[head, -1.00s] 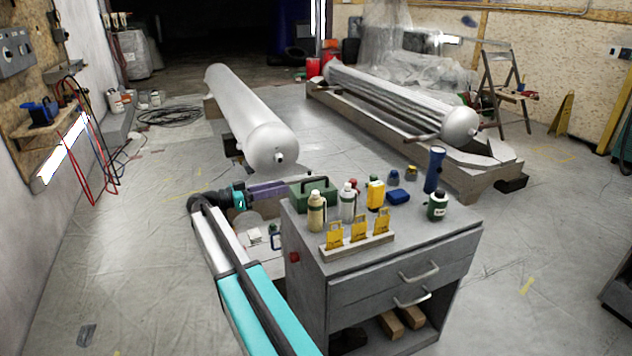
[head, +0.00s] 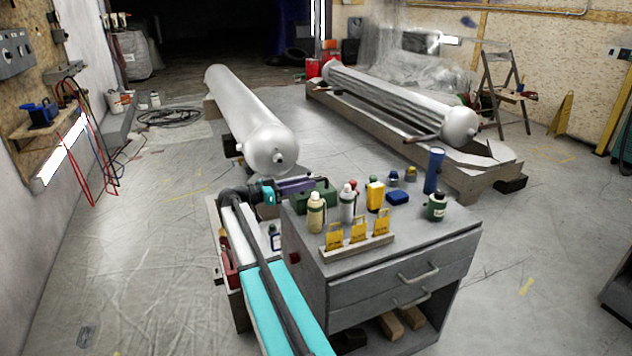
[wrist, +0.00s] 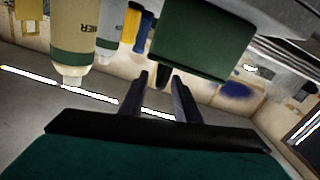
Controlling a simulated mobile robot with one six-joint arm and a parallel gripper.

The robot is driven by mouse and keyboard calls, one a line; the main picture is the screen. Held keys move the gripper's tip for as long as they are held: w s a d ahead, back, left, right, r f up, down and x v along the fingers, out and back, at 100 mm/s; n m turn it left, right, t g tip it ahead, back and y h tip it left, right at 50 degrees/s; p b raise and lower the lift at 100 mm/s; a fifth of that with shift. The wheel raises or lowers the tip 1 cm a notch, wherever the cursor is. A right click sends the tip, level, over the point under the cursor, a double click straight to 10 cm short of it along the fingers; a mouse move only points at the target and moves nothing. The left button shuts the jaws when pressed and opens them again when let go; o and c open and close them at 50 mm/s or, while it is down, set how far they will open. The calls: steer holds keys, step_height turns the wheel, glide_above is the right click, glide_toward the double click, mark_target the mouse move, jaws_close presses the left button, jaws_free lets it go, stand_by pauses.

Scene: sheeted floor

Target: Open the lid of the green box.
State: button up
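The green box (head: 318,198) stands at the back left of the grey cabinet top, behind a cream bottle (head: 316,220). My gripper (head: 308,184) is at its back left and hides part of it in the head view. In the wrist view, which looks upside down, the green box (wrist: 200,45) fills the top centre just beyond my gripper (wrist: 159,77).
A white bottle (head: 347,205), yellow container (head: 375,196), blue block (head: 398,197), blue cylinder (head: 433,170) and dark green jar (head: 436,207) share the cabinet top (head: 420,232). A rack with yellow tags (head: 356,247) is at its front. A grey tank (head: 262,135) lies behind.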

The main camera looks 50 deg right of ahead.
mark_target(325, 179)
steer(key=shift+x, duration=2.2)
jaws_close()
